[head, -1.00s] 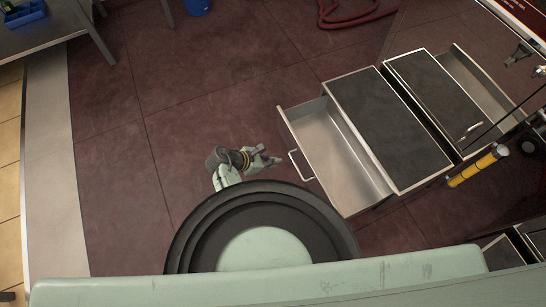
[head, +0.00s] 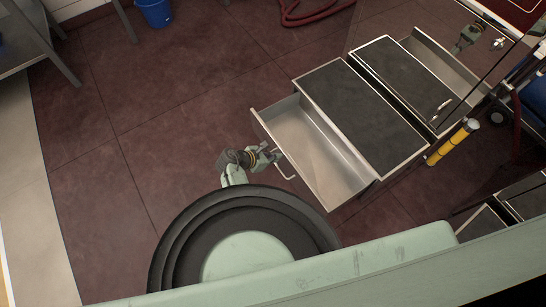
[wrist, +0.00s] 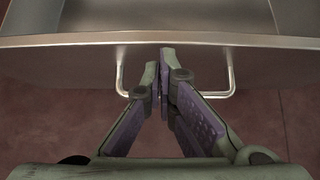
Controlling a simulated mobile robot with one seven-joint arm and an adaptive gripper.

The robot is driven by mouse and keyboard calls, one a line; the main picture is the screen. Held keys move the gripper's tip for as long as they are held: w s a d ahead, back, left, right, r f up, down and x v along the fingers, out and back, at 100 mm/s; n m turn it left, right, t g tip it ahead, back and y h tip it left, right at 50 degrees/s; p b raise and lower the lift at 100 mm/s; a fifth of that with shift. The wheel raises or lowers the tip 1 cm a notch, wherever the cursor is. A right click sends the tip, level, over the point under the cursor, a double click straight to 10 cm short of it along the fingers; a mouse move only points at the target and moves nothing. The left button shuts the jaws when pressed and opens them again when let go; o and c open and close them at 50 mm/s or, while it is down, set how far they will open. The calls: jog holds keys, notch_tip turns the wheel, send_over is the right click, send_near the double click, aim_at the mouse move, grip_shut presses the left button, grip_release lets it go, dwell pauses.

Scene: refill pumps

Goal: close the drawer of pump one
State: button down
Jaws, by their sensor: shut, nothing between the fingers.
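The open drawer (head: 312,150) is an empty grey metal tray pulled out from a dark-topped cabinet (head: 362,112) in the head view. Its front panel (wrist: 75,49) spans the top of the wrist view. A bar handle (wrist: 229,80) sticks out from that panel; it also shows in the head view (head: 287,173). My gripper (wrist: 163,55) is shut and empty, its fingertips pointing at the panel between the two handle legs. Its tips look very close to the panel or touching it; I cannot tell which. The fingers hide the middle of the handle.
A second dark-topped unit (head: 403,77) stands beyond the cabinet. A blue bucket (head: 154,12), a red hose (head: 318,12) and a metal-legged table (head: 30,45) are farther back. The red tiled floor left of the drawer is clear.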

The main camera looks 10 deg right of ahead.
jog(key=w+d, duration=0.3)
jog(key=d, duration=0.6)
jog(key=w+d, duration=0.3)
jog(key=d, duration=0.6)
jog(key=shift+w+b, duration=0.3)
jog(key=shift+b, duration=0.05)
